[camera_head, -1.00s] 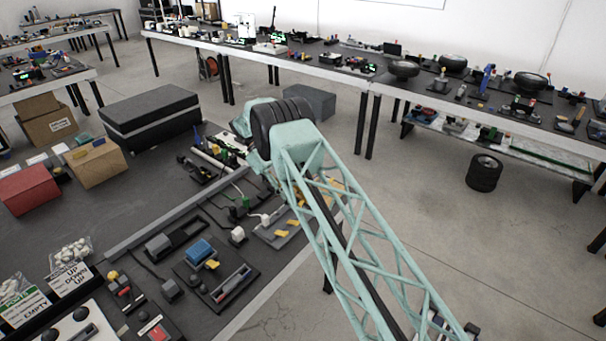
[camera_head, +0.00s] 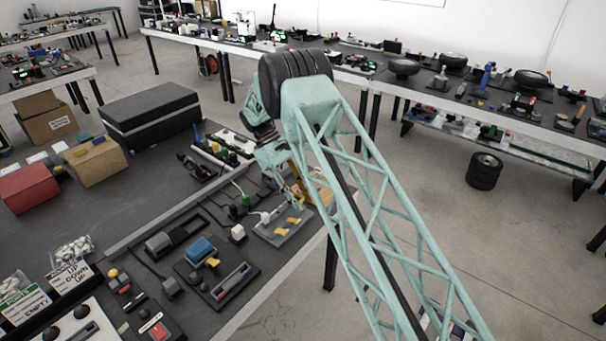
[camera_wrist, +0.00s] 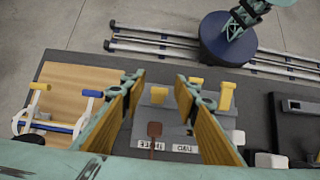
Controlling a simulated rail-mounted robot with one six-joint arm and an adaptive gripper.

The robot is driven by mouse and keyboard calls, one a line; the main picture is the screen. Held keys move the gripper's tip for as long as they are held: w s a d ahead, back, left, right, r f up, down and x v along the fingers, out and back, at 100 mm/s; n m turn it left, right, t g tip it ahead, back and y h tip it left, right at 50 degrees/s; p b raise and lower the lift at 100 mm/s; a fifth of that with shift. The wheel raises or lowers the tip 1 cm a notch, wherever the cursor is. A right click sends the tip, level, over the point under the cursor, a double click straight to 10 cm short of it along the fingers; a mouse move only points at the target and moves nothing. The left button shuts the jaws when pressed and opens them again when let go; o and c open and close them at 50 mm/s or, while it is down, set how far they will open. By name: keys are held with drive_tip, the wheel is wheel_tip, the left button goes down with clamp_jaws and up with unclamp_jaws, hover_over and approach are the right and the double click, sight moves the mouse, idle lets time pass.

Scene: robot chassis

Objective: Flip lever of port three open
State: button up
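In the wrist view my gripper (camera_wrist: 160,84) is open and points down over a grey port panel (camera_wrist: 172,118), with nothing held between its fingers. Another yellow lever (camera_wrist: 227,97) stands to the right, outside the right finger. Two small white labels face upside down; the left label (camera_wrist: 149,145) seems to read THREE, the right label (camera_wrist: 185,148) TWO. In the head view the panel (camera_head: 274,234) lies near the table edge, partly hidden by my arm and gripper (camera_head: 297,188).
A wooden board (camera_wrist: 80,78) with white and blue handles lies left of the gripper. A dark device (camera_wrist: 297,105) lies right. In the head view a blue block (camera_head: 199,247) and a white plug (camera_head: 238,232) sit left of the panel. Floor is beyond the edge.

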drive_tip(key=shift+s+d+f+t+y+b, duration=0.15)
drive_tip(key=shift+s+d+t+y+b, duration=0.2)
drive_tip(key=shift+y+b, duration=0.5)
drive_tip(key=shift+s+d+f+t+y+b, duration=0.15)
drive_tip(key=shift+d+t+y+b, duration=0.3)
drive_tip(key=shift+b, duration=0.7)
drive_tip(key=shift+s+d+f+t+y+b, duration=0.15)
drive_tip(key=shift+t+y+b, duration=0.3)
drive_tip(key=shift+b, duration=0.55)
drive_tip(key=shift+s+d+f+t+y+b, duration=0.1)
drive_tip(key=shift+f+t+y+b, duration=0.2)
drive_tip(key=shift+b, duration=0.4)
drive_tip(key=shift+s+d+f+t+y+b, duration=0.25)
drive_tip(key=shift+y+b, duration=0.25)
drive_tip(key=shift+b, duration=0.8)
drive_tip(key=shift+s+d+f+t+y+b, duration=0.1)
drive_tip(key=shift+t+y+b, duration=0.3)
drive_tip(key=shift+b, duration=0.85)
